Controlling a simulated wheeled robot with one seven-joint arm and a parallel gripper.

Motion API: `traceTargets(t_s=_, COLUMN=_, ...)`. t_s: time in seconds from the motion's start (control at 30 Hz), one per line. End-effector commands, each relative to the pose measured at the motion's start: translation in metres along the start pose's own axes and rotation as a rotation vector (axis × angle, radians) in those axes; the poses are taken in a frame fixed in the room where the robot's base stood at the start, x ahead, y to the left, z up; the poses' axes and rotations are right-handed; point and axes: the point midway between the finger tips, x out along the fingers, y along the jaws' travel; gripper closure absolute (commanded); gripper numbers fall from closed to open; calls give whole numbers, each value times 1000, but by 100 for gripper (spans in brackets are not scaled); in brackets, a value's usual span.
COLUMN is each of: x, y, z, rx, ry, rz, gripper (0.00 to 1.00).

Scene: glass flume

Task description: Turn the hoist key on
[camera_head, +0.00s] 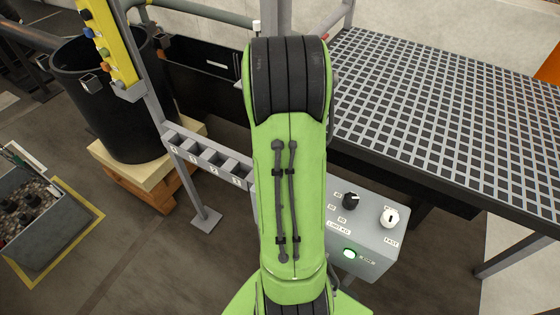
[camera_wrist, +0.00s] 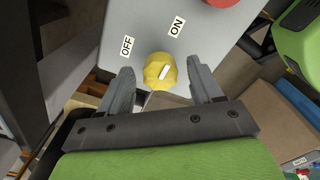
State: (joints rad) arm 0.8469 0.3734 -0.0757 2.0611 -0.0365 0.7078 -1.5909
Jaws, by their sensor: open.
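My gripper (camera_wrist: 159,67) is open, with one finger on each side of the knob and a visible gap to each. I cannot tell how deep the fingertips reach. In the head view my arm hides the key and the gripper.
A red button (camera_wrist: 222,2) is at the panel's top edge. The head view shows a grey control box (camera_head: 370,262) with black and white knobs and a lit green button, a grated platform (camera_head: 450,120), a black barrel (camera_head: 115,110) and a yellow button pendant (camera_head: 108,42).

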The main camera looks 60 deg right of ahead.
Motion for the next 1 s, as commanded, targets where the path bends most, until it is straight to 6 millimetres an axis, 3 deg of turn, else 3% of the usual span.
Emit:
traceTargets(t_s=0.17, x=-24, y=1, z=0, rx=0, ry=-1, rz=6, gripper=35)
traceTargets(t_s=0.4, x=-94, y=1, z=0, rx=-1, ry=0, rz=7, gripper=35)
traceTargets(t_s=0.6, x=-141, y=1, z=0, rx=-1, ry=0, rz=4, gripper=35)
traceTargets(t_s=0.73, x=-156, y=0, z=0, rx=-1, ry=0, rz=2, gripper=35)
traceTargets(t_s=1.0, x=-158, y=0, z=0, rx=0, ry=0, rz=0, gripper=35)
